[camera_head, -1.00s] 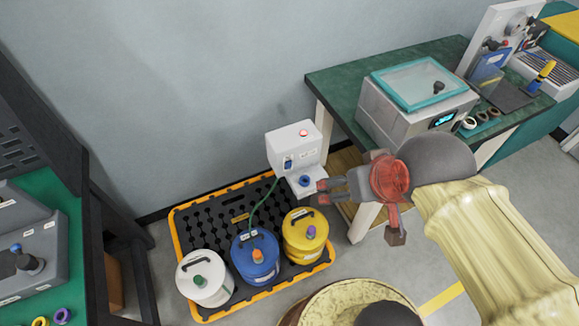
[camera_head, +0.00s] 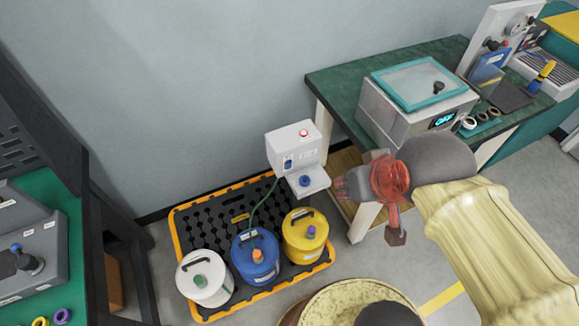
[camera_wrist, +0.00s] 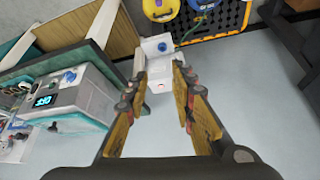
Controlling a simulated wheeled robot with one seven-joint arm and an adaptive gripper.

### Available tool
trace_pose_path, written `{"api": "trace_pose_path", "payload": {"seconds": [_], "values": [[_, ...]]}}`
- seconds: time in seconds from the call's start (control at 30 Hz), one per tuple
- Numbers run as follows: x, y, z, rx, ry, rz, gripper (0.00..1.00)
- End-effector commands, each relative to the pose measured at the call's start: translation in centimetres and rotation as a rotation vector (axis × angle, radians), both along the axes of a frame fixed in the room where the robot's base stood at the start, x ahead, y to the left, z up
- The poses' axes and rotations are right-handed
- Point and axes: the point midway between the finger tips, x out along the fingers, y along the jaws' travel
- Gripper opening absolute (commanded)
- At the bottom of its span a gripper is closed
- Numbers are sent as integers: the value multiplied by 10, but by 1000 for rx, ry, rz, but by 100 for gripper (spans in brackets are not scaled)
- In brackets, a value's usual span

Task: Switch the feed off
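The white feed unit (camera_head: 297,150) stands at the back edge of the black grid pallet, beside the green bench. It has a red button or lamp (camera_head: 304,132) on top, a small blue switch (camera_head: 288,160) on its front and a blue knob (camera_head: 306,181) on its lower ledge. A green hose runs from it to the blue can (camera_head: 255,258). My gripper (camera_head: 340,187) is just right of the ledge, apart from it. In the wrist view my gripper (camera_wrist: 157,86) is open and empty, with the white unit (camera_wrist: 165,75) beyond its fingertips. The switch's setting is too small to tell.
White (camera_head: 204,278) and yellow (camera_head: 304,236) cans stand on the yellow-edged pallet (camera_head: 180,235). The green bench (camera_head: 345,80) carries a teal-lidded machine (camera_head: 400,115) behind my arm. A dark rack (camera_head: 75,150) stands at left. The floor between rack and pallet is clear.

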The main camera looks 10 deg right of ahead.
Motion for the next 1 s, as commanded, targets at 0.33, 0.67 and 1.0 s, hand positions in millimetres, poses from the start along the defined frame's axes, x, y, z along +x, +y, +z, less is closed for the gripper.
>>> {"api": "trace_pose_path", "payload": {"seconds": [0.33,0.67,1.0], "values": [[0,0,0,0,0,0,3],[0,0,0,0,0,0,0],[0,0,0,0,0,0,0]]}}
